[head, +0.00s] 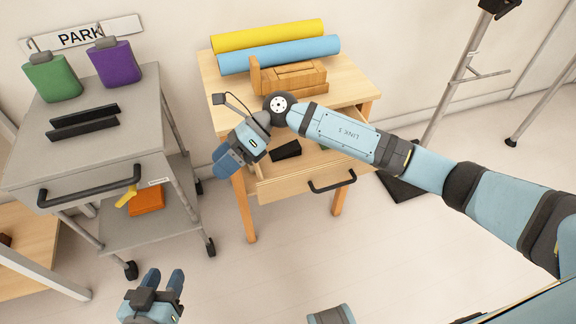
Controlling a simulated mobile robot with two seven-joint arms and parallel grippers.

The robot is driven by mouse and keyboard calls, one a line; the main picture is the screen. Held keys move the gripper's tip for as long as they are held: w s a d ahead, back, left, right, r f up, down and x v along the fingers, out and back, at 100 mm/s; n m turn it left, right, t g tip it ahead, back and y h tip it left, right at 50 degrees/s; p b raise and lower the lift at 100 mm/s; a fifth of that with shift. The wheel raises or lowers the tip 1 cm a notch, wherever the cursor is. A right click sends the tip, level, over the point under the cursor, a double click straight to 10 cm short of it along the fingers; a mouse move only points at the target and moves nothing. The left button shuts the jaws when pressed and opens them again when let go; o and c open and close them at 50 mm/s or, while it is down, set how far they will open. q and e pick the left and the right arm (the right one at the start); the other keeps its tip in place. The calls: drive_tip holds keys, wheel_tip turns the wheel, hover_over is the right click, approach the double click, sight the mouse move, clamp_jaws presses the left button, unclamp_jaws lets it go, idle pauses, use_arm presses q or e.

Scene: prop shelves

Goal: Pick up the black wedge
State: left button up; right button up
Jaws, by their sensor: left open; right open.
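The black wedge (286,150) lies in the open drawer (305,180) of the wooden table, near the drawer's left end. It is a small dark block, and my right arm passes just above it in the picture. My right gripper (224,164) is to the left of the wedge, by the drawer's left side, pointing down and left. It is open and holds nothing. My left gripper (164,280) is low at the lower left, in front of the grey cart, open and empty, far from the wedge.
The wooden table (344,84) bears yellow (267,35) and blue (280,54) rolls and a wooden block piece (290,77). The grey cart (75,159) holds green (52,77) and purple (115,62) flasks and two black bars (84,127). An orange box (147,200) sits on its lower shelf.

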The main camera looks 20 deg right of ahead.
drive_tip(key=w+d+f+n+t+h+b, duration=0.1)
drive_tip(key=w+d+f+n+h+b, duration=0.25)
drive_tip(key=w+d+h, duration=0.3)
drive_tip(key=r+t+h+b, duration=0.1)
drive_tip(key=t+h+b, duration=0.1)
drive_tip(key=h+b, duration=0.3)
hover_over(288, 148)
drive_tip(key=p, duration=0.2)
drive_tip(key=shift+h, duration=0.35)
wheel_tip(288, 148, down, 9)
drive_tip(key=shift+s+a+r+b, duration=0.1)
drive_tip(key=shift+b, duration=1.15)
wheel_tip(288, 148, down, 4)
drive_tip(key=shift+f+b, duration=0.2)
drive_tip(key=shift+b, duration=0.45)
use_arm(q)
drive_tip(key=d+r+t+h, duration=0.1)
drive_tip(key=t, duration=0.1)
drive_tip(key=d+r+t+h, duration=0.1)
drive_tip(key=d+h, duration=0.1)
drive_tip(key=shift+w+d+r+t, duration=0.25)
drive_tip(key=shift+w+r+t, duration=0.05)
drive_tip(key=shift+w+t, duration=0.1)
use_arm(e)
drive_tip(key=c, duration=1)
drive_tip(key=shift+r, duration=0.1)
